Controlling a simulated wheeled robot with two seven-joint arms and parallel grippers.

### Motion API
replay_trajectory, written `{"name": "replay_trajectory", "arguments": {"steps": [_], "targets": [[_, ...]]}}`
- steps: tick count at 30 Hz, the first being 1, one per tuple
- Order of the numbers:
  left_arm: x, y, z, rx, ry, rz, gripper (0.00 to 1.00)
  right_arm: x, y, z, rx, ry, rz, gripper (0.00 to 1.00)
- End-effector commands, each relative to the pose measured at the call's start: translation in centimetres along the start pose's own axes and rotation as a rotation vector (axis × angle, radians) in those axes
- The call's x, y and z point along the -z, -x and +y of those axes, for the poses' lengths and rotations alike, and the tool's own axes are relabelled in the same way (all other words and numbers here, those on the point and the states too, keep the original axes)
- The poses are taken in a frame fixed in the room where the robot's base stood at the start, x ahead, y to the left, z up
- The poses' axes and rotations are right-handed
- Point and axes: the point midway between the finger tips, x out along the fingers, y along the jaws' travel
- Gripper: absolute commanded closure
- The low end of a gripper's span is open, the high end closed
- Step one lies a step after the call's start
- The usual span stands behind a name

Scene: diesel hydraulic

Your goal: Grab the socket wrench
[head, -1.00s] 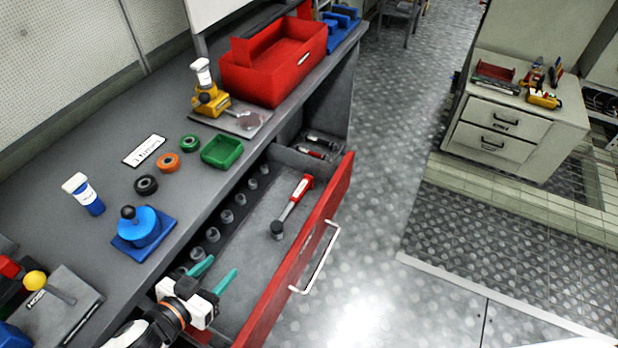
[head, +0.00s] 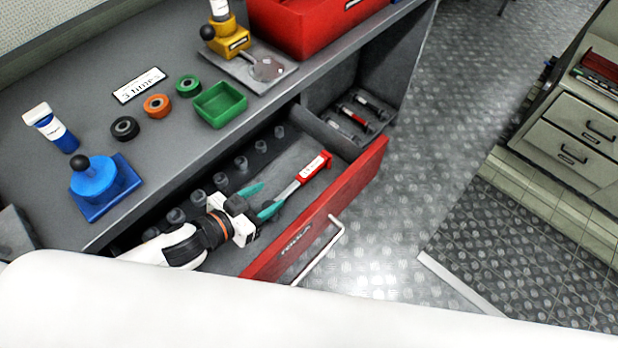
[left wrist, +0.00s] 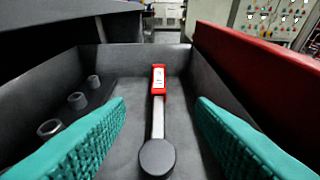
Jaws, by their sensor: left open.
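The socket wrench (head: 309,173) lies in the open drawer (head: 334,196). It has a red handle, a silver shaft and a dark round head. In the left wrist view the wrench (left wrist: 158,112) points away from me, with its head nearest. My left gripper (head: 261,200) is open and inside the drawer, at the head end of the wrench. Its teal fingers (left wrist: 160,135) stand on both sides of the head, apart from it. In the head view the fingers partly hide the wrench head. My right gripper is not in view.
Several dark sockets (head: 241,163) stand in a row along the drawer's inner side. The red drawer front (head: 350,190) with a pale handle (head: 322,249) borders the other side. A rear compartment holds other tools (head: 357,116). The workbench (head: 60,120) edge overhangs the drawer.

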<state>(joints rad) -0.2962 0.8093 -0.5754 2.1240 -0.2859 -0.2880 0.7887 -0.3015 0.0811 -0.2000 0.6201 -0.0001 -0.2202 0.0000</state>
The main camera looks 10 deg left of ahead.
Motion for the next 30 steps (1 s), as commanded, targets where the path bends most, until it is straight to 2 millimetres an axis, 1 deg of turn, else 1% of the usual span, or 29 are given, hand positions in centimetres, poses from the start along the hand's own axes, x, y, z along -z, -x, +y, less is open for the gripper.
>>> {"name": "replay_trajectory", "arguments": {"steps": [1, 3, 5, 12, 15, 20, 23, 27, 30], "targets": [[0.8, -0.3, 0.0, 0.0, 0.0, 0.0, 0.51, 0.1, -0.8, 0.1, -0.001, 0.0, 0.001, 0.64], [0.9, -0.7, 0.0, 0.0, 0.0, -0.001, 0.51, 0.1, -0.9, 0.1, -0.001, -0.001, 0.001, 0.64], [0.8, -1.3, 0.1, -0.001, 0.0, -0.003, 0.51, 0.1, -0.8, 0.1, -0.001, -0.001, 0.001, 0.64], [0.6, -5.2, 0.1, -0.001, -0.002, -0.003, 0.51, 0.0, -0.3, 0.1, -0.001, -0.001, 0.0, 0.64], [0.7, -6.5, 0.1, -0.001, 0.0, -0.002, 0.51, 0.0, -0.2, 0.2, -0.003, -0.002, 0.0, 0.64], [0.8, -7.4, 0.1, 0.0, 0.0, -0.001, 0.51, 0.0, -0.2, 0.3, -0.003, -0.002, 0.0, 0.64], [0.9, -8.6, 0.1, -0.001, -0.001, -0.001, 0.51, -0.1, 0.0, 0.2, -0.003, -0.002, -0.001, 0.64], [1.2, -10.8, 0.3, 0.0, -0.001, -0.002, 0.51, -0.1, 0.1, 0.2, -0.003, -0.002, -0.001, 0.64], [1.3, -11.9, 0.2, 0.0, 0.001, 0.0, 0.51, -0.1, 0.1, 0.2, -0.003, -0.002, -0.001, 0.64]]}}
